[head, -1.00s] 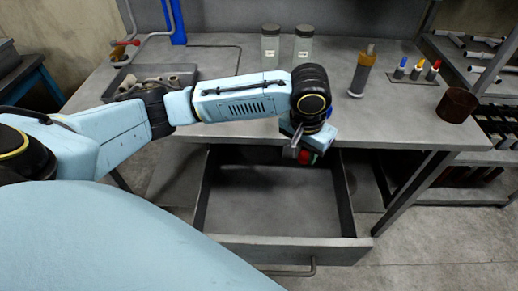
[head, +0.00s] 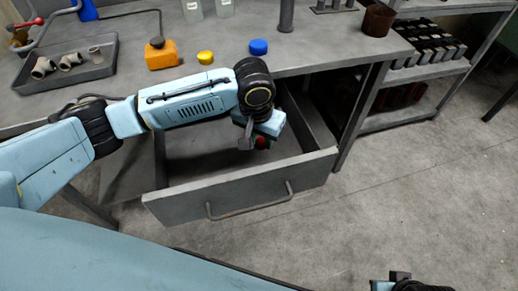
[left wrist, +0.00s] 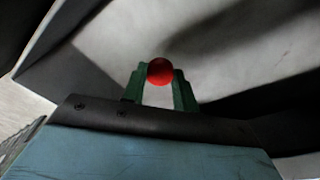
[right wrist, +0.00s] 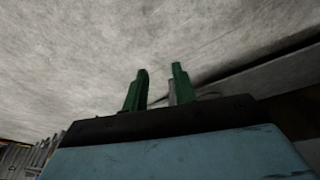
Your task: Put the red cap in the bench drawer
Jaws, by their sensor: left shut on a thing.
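The red cap (left wrist: 160,71) is held between the green fingertips of my left gripper (left wrist: 159,88). It shows as a small red spot in the head view (head: 262,143), partly hidden by the gripper. My left gripper (head: 258,140) is shut on the cap and is over the open bench drawer (head: 240,190), toward its right side. The cap's height above the drawer floor is hard to tell. The drawer is pulled out, and the visible part of its floor is bare. My right gripper (right wrist: 160,88) is open and empty in the right wrist view.
On the bench (head: 320,45) are a yellow cap (head: 206,57), a blue cap (head: 259,47), an orange container (head: 161,55) and a grey tray (head: 68,92) with pipe pieces. A brown cup (head: 378,20) is at the right. Shelves (head: 430,75) stand right; floor beside the drawer is clear.

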